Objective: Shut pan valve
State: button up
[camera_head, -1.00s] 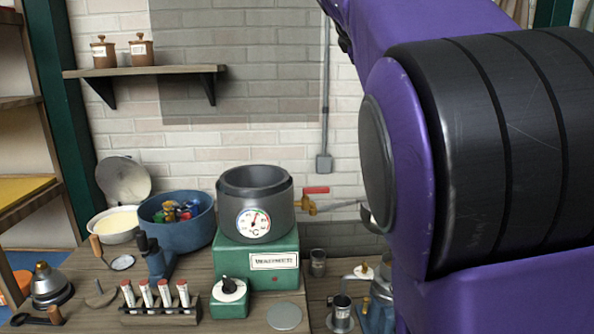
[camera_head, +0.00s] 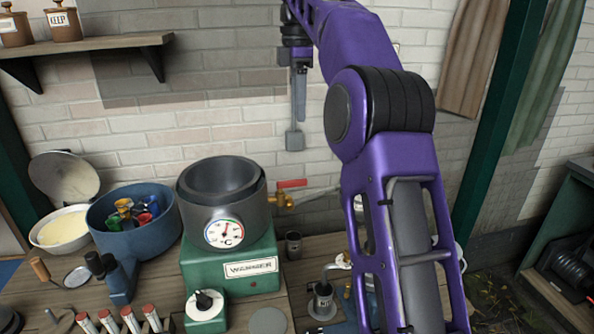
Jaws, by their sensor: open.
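The dark grey pan (camera_head: 200,203) stands on the green warmer (camera_head: 232,268), with a round temperature dial on its front. The pan valve (camera_head: 284,200) is a brass tap on the pan's right side. Its red lever (camera_head: 291,184) lies roughly level above the brass body, pointing right, along the tap. My gripper (camera_head: 296,80) hangs pointing down in front of the brick wall, above the valve and well apart from it.
A blue pot (camera_head: 147,222) with coloured pieces stands left of the pan. A small dark cup (camera_head: 293,246) stands below the valve. A rack of red-topped tubes (camera_head: 130,320) is at the front left.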

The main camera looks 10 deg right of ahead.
aim_at(298, 180)
notch_tip(298, 180, down, 17)
jog(key=shift+r, duration=0.1)
dwell(0.5)
grip_shut()
